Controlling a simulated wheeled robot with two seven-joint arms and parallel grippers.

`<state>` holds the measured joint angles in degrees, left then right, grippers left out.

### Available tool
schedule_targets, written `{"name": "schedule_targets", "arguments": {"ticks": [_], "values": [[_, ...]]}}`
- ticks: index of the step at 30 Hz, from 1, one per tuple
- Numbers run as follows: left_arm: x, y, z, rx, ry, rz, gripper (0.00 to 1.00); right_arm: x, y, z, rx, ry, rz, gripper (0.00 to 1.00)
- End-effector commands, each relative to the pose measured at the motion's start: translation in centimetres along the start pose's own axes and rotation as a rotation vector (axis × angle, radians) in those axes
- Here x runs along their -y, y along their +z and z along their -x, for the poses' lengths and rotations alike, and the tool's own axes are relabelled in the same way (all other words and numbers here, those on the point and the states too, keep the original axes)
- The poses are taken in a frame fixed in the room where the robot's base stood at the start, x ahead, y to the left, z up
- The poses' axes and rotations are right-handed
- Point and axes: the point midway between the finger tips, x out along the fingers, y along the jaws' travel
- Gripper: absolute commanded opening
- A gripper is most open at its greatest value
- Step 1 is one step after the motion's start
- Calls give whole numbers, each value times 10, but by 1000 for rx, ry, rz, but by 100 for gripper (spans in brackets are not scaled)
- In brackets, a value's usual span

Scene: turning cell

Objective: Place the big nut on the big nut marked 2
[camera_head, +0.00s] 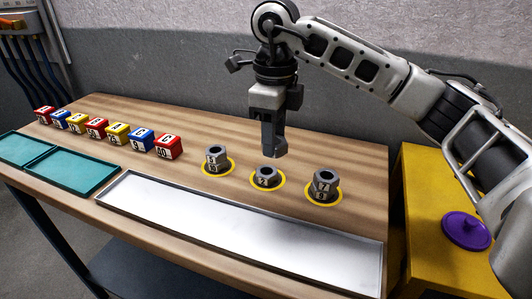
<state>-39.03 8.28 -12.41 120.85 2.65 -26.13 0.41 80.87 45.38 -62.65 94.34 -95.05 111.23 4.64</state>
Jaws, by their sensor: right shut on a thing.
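The big nut marked 2 (265,178) is a grey hex nut lying flat in the middle yellow ring on the wooden table. My right gripper (273,148) points down just above it, slightly to its right. It is shut on a grey big nut (275,152), which is mostly hidden by the dark fingers and hard to tell from them. A gap shows between the held nut and the nut marked 2. My left gripper is not in view.
Grey nuts are stacked in the left ring (217,159) and the right ring (324,186), close on both sides. A long metal tray (230,225) lies in front. Several lettered blocks (116,133) and green trays (72,172) are left. A purple lidlike disc (466,230) sits on the yellow cabinet (415,180).

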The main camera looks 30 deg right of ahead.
Motion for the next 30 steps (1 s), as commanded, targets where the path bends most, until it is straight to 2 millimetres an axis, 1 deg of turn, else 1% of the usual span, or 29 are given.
{"name": "schedule_targets", "arguments": {"ticks": [1,3,6,11,13,15,18,30], "values": [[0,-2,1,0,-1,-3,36,6,5,-9,-3,3,-3,13],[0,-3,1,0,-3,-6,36,12,11,-18,-2,1,-2,13],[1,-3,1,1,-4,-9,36,17,16,-28,0,0,-1,13],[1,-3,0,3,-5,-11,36,23,22,-38,1,1,0,13],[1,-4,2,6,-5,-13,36,26,25,-47,-2,0,0,13],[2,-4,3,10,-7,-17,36,26,24,-58,-2,1,1,13],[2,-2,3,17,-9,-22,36,26,24,-69,0,-1,0,13],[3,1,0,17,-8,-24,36,26,24,-76,2,-1,0,13]]}}
